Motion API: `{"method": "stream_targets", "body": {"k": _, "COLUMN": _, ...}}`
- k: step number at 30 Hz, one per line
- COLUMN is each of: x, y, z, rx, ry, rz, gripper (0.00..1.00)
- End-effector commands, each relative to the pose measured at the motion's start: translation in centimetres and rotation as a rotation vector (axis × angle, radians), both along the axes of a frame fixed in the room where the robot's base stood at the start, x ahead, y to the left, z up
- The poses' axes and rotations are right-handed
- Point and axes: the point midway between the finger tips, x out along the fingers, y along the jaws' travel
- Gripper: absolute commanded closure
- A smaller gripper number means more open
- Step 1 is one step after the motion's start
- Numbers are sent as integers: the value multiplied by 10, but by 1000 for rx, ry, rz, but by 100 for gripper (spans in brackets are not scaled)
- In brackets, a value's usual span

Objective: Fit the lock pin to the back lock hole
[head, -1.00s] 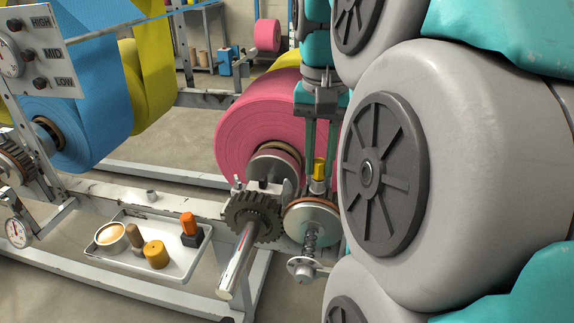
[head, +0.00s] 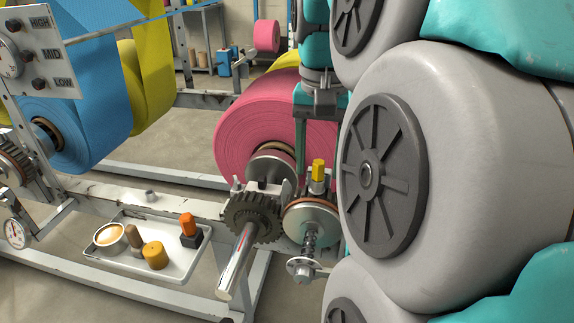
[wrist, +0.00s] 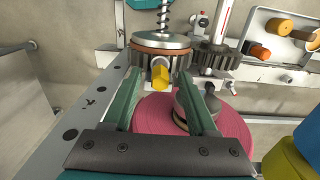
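The lock pin, with a yellow hexagonal head (head: 318,170), stands upright in a metal collar above the round brake disc (head: 311,218), beside the dark toothed gear. Its shank and the hole around it are hidden, so I cannot tell how deep it sits. In the wrist view the yellow head (wrist: 160,73) shows just beyond and between my fingertips. My gripper (wrist: 161,90) is open and empty, its green fingers wide apart and clear of the pin. In the head view one finger (head: 300,147) shows above and left of the pin.
A large pink roll (head: 250,125) lies behind the pin. The gear (head: 252,215) and a shiny shaft stand left of it. A white tray (head: 180,270) with a cup, an orange-handled item and other small parts is further left. My own arm blocks the right side.

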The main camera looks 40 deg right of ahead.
Motion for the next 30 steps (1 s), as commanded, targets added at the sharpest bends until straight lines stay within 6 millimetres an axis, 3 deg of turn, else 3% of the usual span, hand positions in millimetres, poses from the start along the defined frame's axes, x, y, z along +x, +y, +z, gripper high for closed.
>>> {"method": "stream_targets", "body": {"k": 11, "x": 0, "y": 0, "z": 9, "rx": -1, "ry": -1, "rz": 0, "gripper": 41}}
{"method": "stream_targets", "body": {"k": 23, "x": 1, "y": -1, "z": 77, "rx": -3, "ry": -3, "rz": -1, "gripper": 41}}
{"method": "stream_targets", "body": {"k": 30, "x": 13, "y": 7, "z": 63, "rx": 1, "ry": -2, "rz": 7, "gripper": 41}}
